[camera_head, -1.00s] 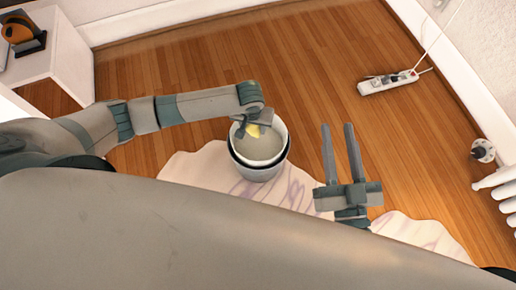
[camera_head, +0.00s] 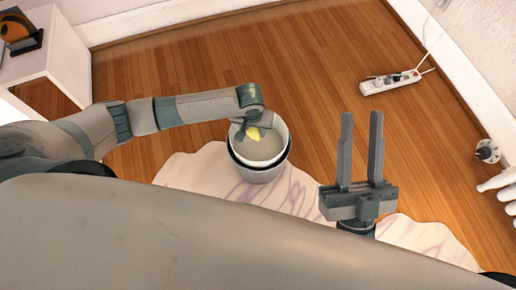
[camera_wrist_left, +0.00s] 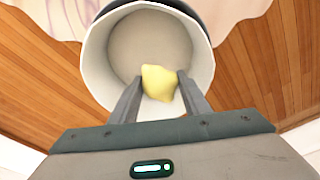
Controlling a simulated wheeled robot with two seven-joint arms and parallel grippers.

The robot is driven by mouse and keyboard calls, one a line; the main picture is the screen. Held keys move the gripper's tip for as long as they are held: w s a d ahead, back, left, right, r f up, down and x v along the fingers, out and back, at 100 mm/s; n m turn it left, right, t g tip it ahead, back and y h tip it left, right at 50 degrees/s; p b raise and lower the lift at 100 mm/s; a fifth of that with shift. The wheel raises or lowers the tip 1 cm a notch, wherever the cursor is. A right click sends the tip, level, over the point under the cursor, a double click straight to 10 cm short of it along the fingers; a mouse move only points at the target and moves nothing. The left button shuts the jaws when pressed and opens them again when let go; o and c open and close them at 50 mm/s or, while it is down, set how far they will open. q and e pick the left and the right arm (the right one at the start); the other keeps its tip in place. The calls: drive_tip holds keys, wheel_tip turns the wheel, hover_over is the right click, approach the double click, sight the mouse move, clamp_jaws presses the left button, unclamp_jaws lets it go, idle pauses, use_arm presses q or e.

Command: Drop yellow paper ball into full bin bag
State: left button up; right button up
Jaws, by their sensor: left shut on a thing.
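The yellow paper ball (camera_head: 253,133) is between the fingers of my left gripper (camera_head: 246,130), which is shut on it. The ball also shows in the left wrist view (camera_wrist_left: 159,83), between the two fingertips. The bin (camera_head: 262,175) is a grey round bin with a white bag lining (camera_head: 272,153) and an open top. The ball and left gripper are over the bin's opening, near its back left rim in the head view. The bin's inside looks pale and empty. My right gripper (camera_head: 361,160) is open and empty, to the right of the bin.
The bin stands on a pale, wavy-edged rug (camera_head: 190,170) on a wooden floor. A white power strip (camera_head: 390,82) lies at the back right near the wall. A white cabinet (camera_head: 65,50) with headphones (camera_head: 15,28) stands at the back left. A white radiator (camera_head: 497,183) is at the right edge.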

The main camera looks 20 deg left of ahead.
use_arm(q)
drive_tip(key=o, duration=1.1)
drive_tip(key=shift+r, duration=0.15)
